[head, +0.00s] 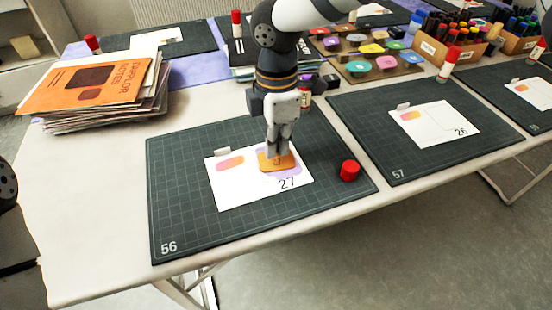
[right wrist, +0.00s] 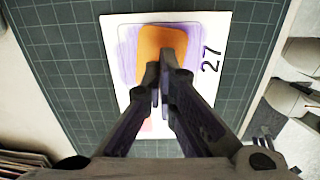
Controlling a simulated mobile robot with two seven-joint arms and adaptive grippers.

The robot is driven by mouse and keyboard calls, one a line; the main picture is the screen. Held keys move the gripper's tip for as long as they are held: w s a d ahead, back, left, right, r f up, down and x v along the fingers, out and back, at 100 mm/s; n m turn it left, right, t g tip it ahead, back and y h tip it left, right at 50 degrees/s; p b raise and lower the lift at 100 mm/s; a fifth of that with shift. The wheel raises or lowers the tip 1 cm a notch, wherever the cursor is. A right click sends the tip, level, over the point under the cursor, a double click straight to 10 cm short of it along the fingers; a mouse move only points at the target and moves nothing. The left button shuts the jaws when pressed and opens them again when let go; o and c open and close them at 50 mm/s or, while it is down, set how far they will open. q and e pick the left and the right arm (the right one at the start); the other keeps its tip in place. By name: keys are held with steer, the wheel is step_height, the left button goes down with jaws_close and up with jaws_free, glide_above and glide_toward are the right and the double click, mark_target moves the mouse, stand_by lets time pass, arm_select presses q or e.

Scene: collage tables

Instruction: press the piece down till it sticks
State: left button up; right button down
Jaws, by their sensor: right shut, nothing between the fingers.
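An orange piece (head: 268,166) lies flat on a white card (head: 235,192) marked 27, on the dark green mat (head: 190,220) marked 56. A purple smear shows around the piece, wider in the right wrist view (right wrist: 153,38). My right gripper (head: 279,150) is shut and empty, pointing down. Its fingertips are over the piece and appear to touch its top; they hide part of it. In the right wrist view the closed fingers (right wrist: 160,72) overlap the piece's lower part. My left gripper is not in view.
A red cap (head: 349,170) lies on the mat right of the card. A glue stick (head: 305,98) stands behind my right gripper. A paper stack (head: 100,90) is at left. Mat 57 (head: 375,125) with card 26 (head: 435,124) lies at right. A tray of coloured shapes (head: 365,52) is behind.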

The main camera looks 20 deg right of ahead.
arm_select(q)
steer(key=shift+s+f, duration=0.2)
arm_select(e)
steer(key=shift+f, duration=1.05)
steer(key=shift+r, duration=0.15)
steer(key=shift+r+p, duration=0.9)
steer(key=shift+r, duration=2.55)
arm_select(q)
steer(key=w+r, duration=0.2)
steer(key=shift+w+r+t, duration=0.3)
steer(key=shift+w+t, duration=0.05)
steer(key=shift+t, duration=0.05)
arm_select(e)
steer(key=shift+f, duration=0.1)
